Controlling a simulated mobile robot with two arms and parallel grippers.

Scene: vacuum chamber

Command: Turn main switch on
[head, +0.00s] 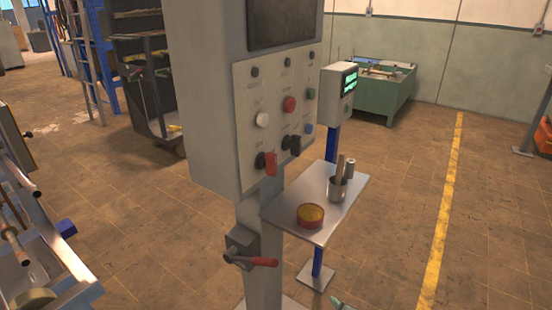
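A grey control cabinet (205,110) stands on a post in the middle of the head view. Its light panel (247,100) carries a white button (263,120), a red button (289,104), a green button (311,93) and a blue button (308,128). Low on the panel are a red-handled rotary switch (270,163) and a black one (291,144). Below, a small grey box (241,241) on the post has a lever with a red grip (262,262), lying roughly level. The labels are too small to read, so I cannot tell which is the main switch.
A small metal table (312,188) beside the post holds a red-rimmed round tin (310,215) and a metal cup (338,188) with tools. A smaller display box (338,92) stands behind. Metal equipment (35,270) is at lower left. Open floor lies at right.

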